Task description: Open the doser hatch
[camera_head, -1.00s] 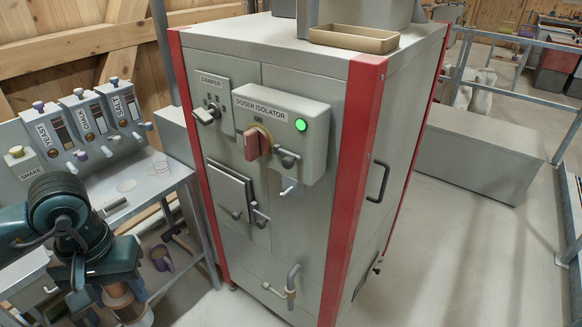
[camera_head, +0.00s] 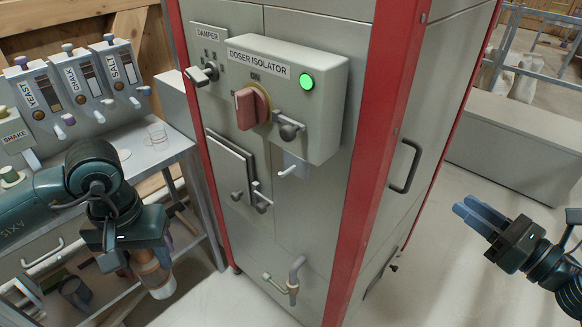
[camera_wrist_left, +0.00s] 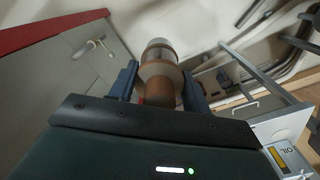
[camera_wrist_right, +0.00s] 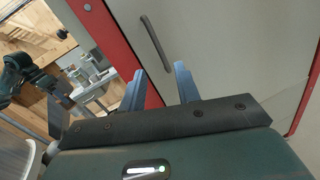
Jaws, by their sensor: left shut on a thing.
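The doser hatch (camera_head: 230,168) is a small grey square door on the front of the grey cabinet, below the "DOSER ISOLATOR" box (camera_head: 290,90). It looks closed, with a latch handle (camera_head: 262,198) at its right edge. The box has a red rotary knob (camera_head: 252,107) and a lit green lamp (camera_head: 307,81). My left gripper (camera_head: 146,258) is left of the cabinet, shut on a brown cylindrical container (camera_wrist_left: 158,75) with a clear end. My right gripper (camera_head: 480,214) is open and empty, right of the cabinet. Its parted fingers show in the right wrist view (camera_wrist_right: 162,82).
A bench with yeast, chalk and salt dispensers (camera_head: 85,85) stands left of the cabinet. A dark side handle (camera_head: 405,167) and a pipe with a valve (camera_head: 293,280) stick out from the cabinet. A long grey box (camera_head: 530,150) lies behind right; floor at right is clear.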

